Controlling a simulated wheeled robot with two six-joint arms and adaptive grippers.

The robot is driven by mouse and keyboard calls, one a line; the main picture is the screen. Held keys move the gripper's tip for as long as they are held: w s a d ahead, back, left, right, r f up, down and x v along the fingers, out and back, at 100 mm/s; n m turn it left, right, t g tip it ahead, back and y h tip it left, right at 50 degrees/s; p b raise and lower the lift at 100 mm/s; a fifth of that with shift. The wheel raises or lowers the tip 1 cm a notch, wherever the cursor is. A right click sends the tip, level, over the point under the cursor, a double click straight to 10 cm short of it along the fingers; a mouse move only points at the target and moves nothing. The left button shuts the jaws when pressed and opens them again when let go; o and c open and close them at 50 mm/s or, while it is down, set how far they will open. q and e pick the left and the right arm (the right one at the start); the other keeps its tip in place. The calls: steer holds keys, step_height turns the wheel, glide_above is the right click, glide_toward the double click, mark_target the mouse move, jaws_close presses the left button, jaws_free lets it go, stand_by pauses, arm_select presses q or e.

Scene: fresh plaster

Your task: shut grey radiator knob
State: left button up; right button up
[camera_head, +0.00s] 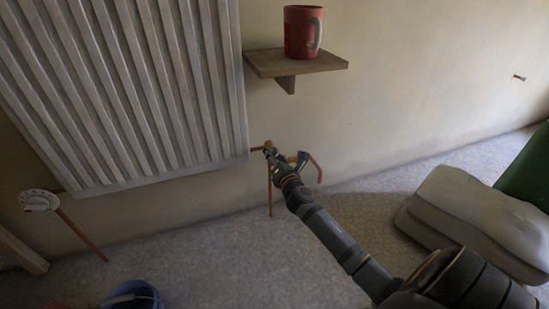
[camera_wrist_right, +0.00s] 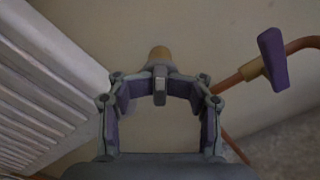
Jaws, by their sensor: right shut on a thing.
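The grey radiator knob (camera_wrist_right: 160,84) shows in the right wrist view as a small grey lever in front of a brass stub (camera_wrist_right: 160,53). My right gripper (camera_wrist_right: 160,93) has its fingers on both sides of the knob and is shut on it. In the head view the right gripper (camera_head: 272,156) is at the brass valve at the radiator's lower right corner, and it hides the knob there. The radiator (camera_head: 140,90) is pale, ribbed and fixed to the wall. My left gripper is not in view.
A purple lever (camera_wrist_right: 272,60) sits on a copper pipe right of my gripper. A white dial (camera_head: 40,200) is at the radiator's lower left. A shelf (camera_head: 295,64) with a red mug (camera_head: 300,32) is above the arm. A pale sack (camera_head: 470,215) and blue bucket (camera_head: 135,296) stand on the floor.

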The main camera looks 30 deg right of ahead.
steer(key=shift+f, duration=0.1)
steer(key=m, duration=0.1)
steer(key=m+b, duration=0.2)
steer(key=m, duration=0.1)
steer(key=shift+f, duration=0.25)
steer(key=shift+m+b, duration=0.4)
steer(key=shift+m, duration=0.7)
steer(key=shift+r+m, duration=0.15)
steer(key=shift+m, duration=0.55)
steer(key=shift+r, duration=0.1)
steer(key=shift+m+b, duration=0.3)
steer(key=shift+m, duration=1.1)
steer(key=o, duration=0.5)
